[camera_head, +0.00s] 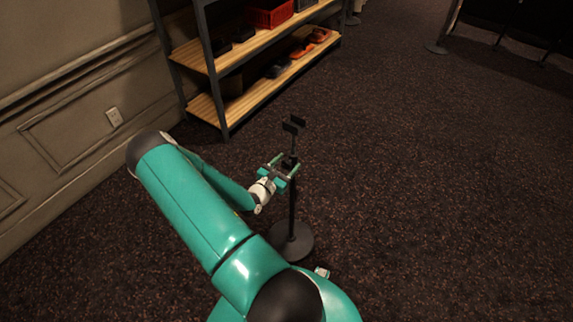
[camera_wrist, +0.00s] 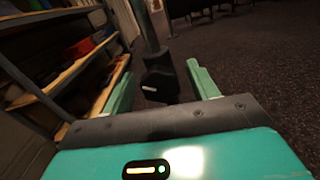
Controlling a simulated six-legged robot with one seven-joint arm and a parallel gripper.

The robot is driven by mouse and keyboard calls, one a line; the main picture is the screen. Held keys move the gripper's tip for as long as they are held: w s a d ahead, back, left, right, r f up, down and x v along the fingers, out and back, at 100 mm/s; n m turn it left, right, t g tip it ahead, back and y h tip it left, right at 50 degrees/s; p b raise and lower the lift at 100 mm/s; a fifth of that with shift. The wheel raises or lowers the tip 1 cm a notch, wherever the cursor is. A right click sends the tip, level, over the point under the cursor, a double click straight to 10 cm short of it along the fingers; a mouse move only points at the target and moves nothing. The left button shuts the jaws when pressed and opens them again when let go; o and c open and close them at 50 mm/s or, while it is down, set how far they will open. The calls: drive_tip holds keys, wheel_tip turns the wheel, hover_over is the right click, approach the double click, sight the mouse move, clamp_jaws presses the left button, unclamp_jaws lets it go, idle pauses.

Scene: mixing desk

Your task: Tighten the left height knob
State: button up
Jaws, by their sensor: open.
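A dark stand with a round base (camera_head: 291,242) rises upright from the carpet, with small flat plates (camera_head: 293,125) at its top. Its pole runs up between the fingers in the wrist view (camera_wrist: 149,30). A black knob or clamp block (camera_wrist: 160,76) sits on the pole, with a small pale mark on it. It shows small and dark in the head view (camera_head: 289,162). My gripper (camera_head: 279,169) is open, with one green finger on each side of the block in the wrist view (camera_wrist: 161,85). Neither finger visibly touches it.
A shelf unit (camera_head: 215,110) with wooden boards stands behind, holding a red crate (camera_head: 268,14) and other items. A panelled wall (camera_head: 60,120) is at the left. The carpet (camera_head: 430,180) to the right is clear.

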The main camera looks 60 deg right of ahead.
drive_tip(key=w+a, duration=0.2)
drive_tip(key=a, duration=1.1)
drive_tip(key=shift+a, duration=0.35)
drive_tip(key=shift+w+f, duration=0.1)
